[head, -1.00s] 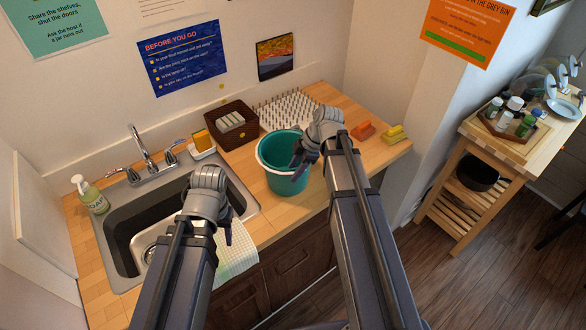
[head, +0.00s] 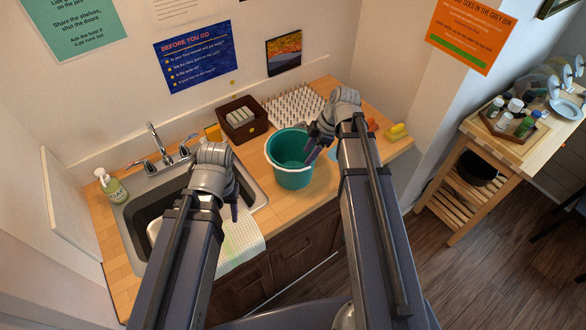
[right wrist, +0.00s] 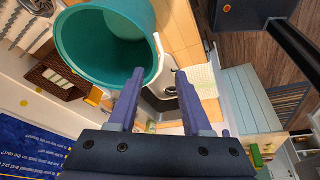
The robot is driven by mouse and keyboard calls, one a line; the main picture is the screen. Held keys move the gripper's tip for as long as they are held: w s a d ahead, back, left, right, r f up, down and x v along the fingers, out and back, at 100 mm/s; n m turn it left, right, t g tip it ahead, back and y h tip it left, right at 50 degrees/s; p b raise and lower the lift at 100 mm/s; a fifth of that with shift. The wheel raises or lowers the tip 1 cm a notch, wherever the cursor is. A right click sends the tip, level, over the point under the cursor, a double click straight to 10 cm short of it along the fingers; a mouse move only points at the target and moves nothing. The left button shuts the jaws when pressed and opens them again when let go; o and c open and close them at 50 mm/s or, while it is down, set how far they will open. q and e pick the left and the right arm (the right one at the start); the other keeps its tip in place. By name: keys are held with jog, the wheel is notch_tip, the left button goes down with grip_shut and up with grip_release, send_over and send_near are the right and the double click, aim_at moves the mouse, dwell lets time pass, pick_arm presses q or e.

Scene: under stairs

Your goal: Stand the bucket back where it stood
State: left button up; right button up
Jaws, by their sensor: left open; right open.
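The teal bucket (head: 290,175) stands upright on the wooden counter, just right of the sink. Its mouth faces up and looks empty. My right gripper (head: 312,153) is open at the bucket's right rim. My left gripper (head: 235,210) is open and empty over the right edge of the sink, near the checked cloth.
The sink (head: 160,205) lies left of the bucket, with a soap bottle (head: 112,187) beside it. A dark basket (head: 242,122) and a pegged drying mat (head: 293,105) stand behind. A yellow sponge (head: 397,131) lies at right. The checked cloth (head: 243,245) hangs over the front edge.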

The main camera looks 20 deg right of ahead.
jog(key=s+a+f+m+g+h, duration=0.1)
jog(key=s+a+m+h, duration=0.4)
jog(key=s+a+m, duration=0.7)
jog(key=s+a, duration=0.1)
jog(key=a, duration=0.2)
jog(key=shift+s+a+g, duration=0.25)
jog(key=shift+s+g, duration=0.05)
jog(key=shift+g, duration=0.1)
